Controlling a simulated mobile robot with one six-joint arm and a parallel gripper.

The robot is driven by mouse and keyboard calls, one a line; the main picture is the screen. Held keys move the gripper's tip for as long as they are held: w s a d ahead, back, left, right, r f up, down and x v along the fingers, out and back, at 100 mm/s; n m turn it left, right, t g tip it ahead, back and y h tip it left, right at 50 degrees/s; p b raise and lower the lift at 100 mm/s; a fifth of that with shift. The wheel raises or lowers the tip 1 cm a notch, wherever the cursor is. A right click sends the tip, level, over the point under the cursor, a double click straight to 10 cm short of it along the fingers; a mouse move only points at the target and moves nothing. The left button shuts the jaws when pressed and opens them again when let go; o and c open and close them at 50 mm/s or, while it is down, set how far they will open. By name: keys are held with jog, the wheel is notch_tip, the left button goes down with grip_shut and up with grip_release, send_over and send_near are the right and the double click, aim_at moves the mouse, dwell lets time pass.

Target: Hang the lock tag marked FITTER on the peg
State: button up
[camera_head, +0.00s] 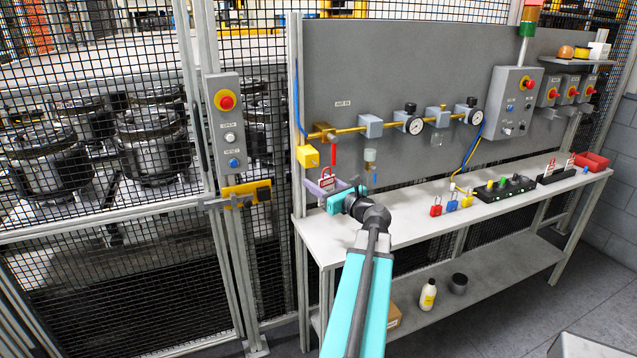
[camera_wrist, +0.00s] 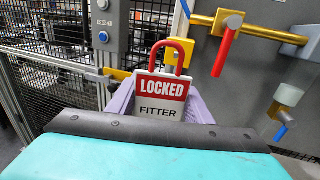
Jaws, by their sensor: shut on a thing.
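The lock tag (camera_wrist: 160,97) is a white plate with a red LOCKED band, the word FITTER and a red shackle on top. It stands upright just beyond the dark edge of my gripper (camera_wrist: 158,130) in the wrist view. In the head view the tag (camera_head: 326,182) is small, at the left end of the bench, with my gripper (camera_head: 335,198) right at it. I cannot make out the peg.
A yellow box (camera_head: 307,156) and a red-handled valve (camera_wrist: 226,50) on a brass pipe are close behind the tag. Padlocks (camera_head: 436,207) and more red-and-white tags (camera_head: 551,167) stand farther right on the bench. Mesh fence is at left. The bench front (camera_head: 400,232) is clear.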

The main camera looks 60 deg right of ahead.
jog(key=shift+w+d, duration=0.15)
jog(key=shift+w, duration=0.15)
jog(key=w+d+f, duration=0.1)
jog(key=w+d, duration=0.4)
jog(key=w, duration=0.2)
jog(key=shift+w+d+f, duration=0.2)
jog(key=shift+f, duration=0.15)
dwell(1.7)
dwell(0.4)
dwell(0.5)
jog(key=o, duration=1.1)
